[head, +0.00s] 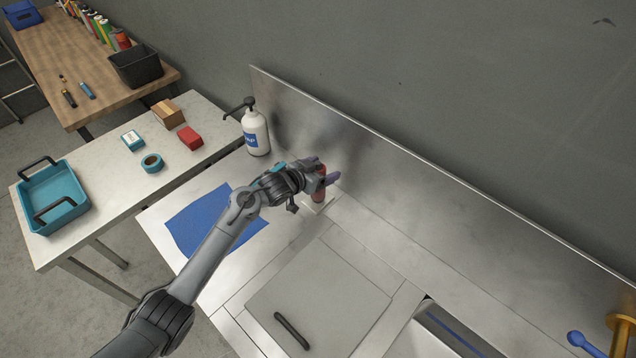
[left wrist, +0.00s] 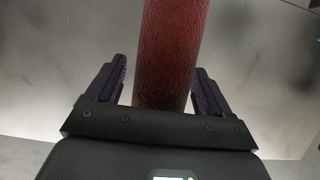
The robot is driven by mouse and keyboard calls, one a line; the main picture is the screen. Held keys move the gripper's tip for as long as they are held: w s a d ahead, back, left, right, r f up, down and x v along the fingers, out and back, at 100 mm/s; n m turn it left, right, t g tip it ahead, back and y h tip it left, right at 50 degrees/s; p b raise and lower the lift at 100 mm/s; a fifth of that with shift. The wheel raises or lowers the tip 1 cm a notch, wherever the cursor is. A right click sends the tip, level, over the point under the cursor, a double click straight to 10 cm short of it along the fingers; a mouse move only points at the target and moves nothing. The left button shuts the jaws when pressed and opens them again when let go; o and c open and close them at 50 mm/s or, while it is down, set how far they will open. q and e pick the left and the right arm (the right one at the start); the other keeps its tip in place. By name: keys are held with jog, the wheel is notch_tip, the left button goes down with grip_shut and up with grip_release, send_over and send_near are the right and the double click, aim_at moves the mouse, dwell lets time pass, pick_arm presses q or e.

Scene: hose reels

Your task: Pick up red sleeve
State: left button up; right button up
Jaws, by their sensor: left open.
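The red sleeve (head: 319,190) stands upright on a small white base (head: 318,207) on the steel counter, close to the backsplash. My left gripper (head: 326,178) is at the sleeve, and its wrist partly hides it in the head view. In the left wrist view the sleeve (left wrist: 168,55) shows as a dark red textured cylinder between the two open fingers of my left gripper (left wrist: 160,88). A gap shows on each side, so the fingers do not grip it. My right gripper is not in view.
A white pump bottle (head: 256,133) stands left of the sleeve by the backsplash (head: 400,190). A blue mat (head: 215,220) lies under my left arm. A grey lid panel (head: 310,290) with a black handle is in front. The side table holds a teal tray (head: 52,198) and small boxes.

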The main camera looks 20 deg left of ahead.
pick_arm(q)
jog(key=shift+c, duration=0.2)
jog(key=c, duration=1)
